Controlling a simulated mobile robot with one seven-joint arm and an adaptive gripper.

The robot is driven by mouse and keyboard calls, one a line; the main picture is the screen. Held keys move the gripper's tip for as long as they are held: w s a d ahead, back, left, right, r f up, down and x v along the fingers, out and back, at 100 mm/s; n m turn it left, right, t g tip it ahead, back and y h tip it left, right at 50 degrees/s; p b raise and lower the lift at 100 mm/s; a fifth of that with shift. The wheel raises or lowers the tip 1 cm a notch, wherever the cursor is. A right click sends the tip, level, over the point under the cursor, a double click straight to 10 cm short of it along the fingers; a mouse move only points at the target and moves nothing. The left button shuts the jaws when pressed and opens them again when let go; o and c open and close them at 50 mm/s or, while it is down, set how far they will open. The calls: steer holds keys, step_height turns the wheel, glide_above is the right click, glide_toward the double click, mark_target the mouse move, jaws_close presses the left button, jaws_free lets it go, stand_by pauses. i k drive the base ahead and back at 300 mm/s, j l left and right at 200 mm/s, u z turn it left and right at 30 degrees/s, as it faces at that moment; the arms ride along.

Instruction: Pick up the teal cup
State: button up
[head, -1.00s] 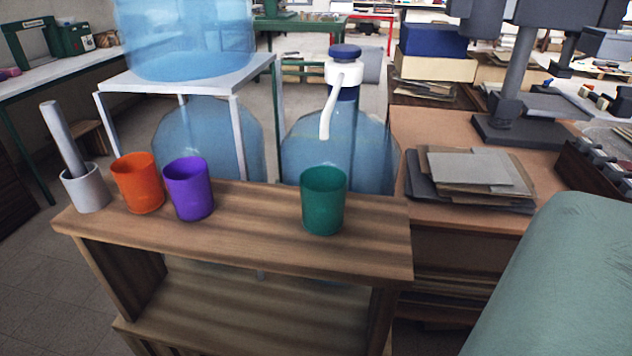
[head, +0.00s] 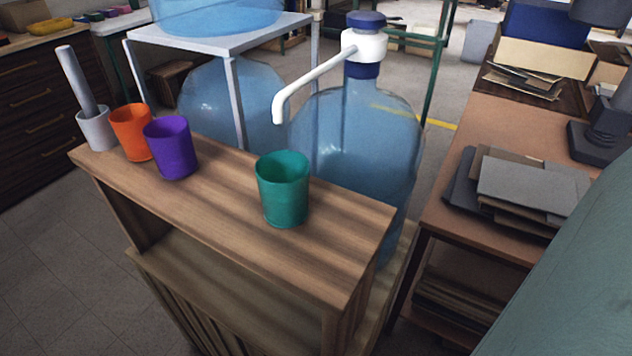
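The teal cup (head: 283,190) stands upright on the wooden shelf top (head: 230,205), toward its right end. It is open at the top, and nothing touches it. A purple cup (head: 171,148) and an orange cup (head: 131,132) stand to its left on the same top, with a clear gap between the purple and teal cups. My gripper is not in view.
A mortar with a pestle (head: 95,125) stands at the shelf's left end. Large blue water bottles, one with a white pump (head: 365,45), stand close behind the shelf. A table with stacked folders (head: 520,190) is at right. Grey floor (head: 60,260) is open at left.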

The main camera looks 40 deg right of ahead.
mark_target(286, 203)
steer(key=k+l, duration=0.15)
steer(key=l, duration=0.25)
steer(key=k+l+u, duration=0.1)
steer(key=l, duration=0.25)
steer(key=k+l, duration=0.2)
steer(key=l, duration=1.15)
steer(key=i, duration=0.15)
